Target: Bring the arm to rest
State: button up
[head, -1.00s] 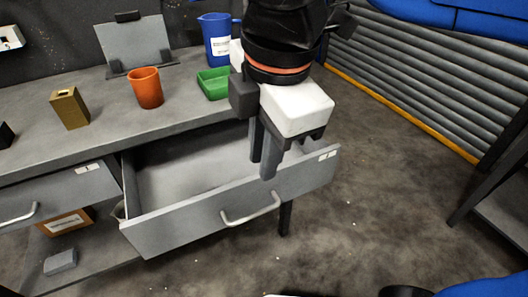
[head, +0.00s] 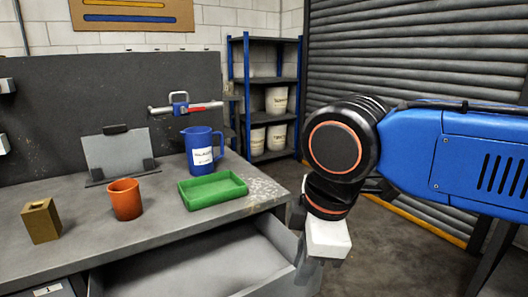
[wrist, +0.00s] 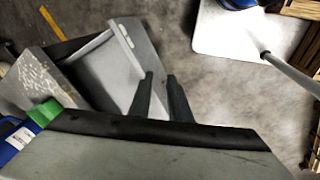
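My arm (head: 470,150), blue with a black and orange joint, reaches in from the right in the head view. My gripper (head: 322,264) hangs below its white housing at the right end of the open drawer (head: 215,262). In the wrist view the two dark fingers of my gripper (wrist: 160,76) stand apart with nothing between them. The drawer (wrist: 98,62) shows there behind and left of the fingers. Their exact distance from the drawer front is hard to tell.
The bench holds a blue jug (head: 202,152), a green tray (head: 212,191), an orange cup (head: 125,199), a brass-coloured block (head: 41,221) and a clipboard stand (head: 119,154). A shelf with white buckets (head: 276,100) stands behind. Floor right of the bench is clear.

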jog(key=d+f+m, duration=0.4)
jog(key=d+m, duration=0.1)
jog(key=d, duration=0.2)
jog(key=d+f+m+t+h, duration=0.1)
jog(key=d+f+m, duration=0.4)
jog(key=d, duration=0.3)
jog(key=d+f+m+t, duration=0.1)
jog(key=d+f+m, duration=0.3)
jog(key=d+m, duration=0.3)
jog(key=shift+w+d+f, duration=0.2)
jog(key=shift+w+f, duration=0.15)
jog(key=shift+w, duration=0.1)
dwell(1.2)
